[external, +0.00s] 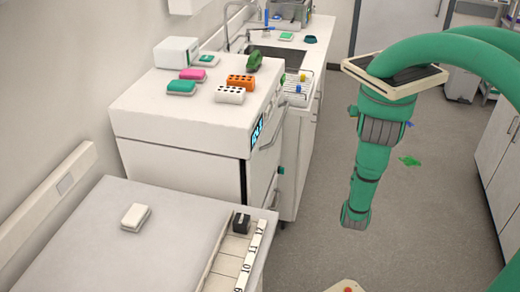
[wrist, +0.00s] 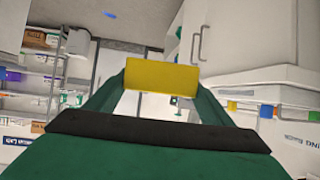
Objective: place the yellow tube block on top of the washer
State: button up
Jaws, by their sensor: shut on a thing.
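The yellow tube block (wrist: 162,74) is between the two green fingers of my gripper (wrist: 161,87) in the wrist view. My gripper is shut on it, and one plain yellow face shows. The block cannot be seen in the external view, where my green arm hangs over the floor to the right of the washer. The washer (external: 180,136) is the white box-shaped machine with a small display on its front, at the left centre of the external view. My gripper's fingers cannot be made out there.
On the washer stand an orange block (external: 240,81), a white holed block (external: 229,95), a pink piece (external: 193,74), a green piece (external: 181,87), a white box (external: 177,51) and a dark green object (external: 254,60). The front left of its top is bare. A grey-topped counter (external: 165,250) is nearer.

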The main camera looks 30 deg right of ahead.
jog(key=shift+s+d+r, duration=0.55)
jog(key=shift+d+r, duration=0.1)
jog(key=shift+r, duration=0.2)
jog(key=shift+w, duration=0.1)
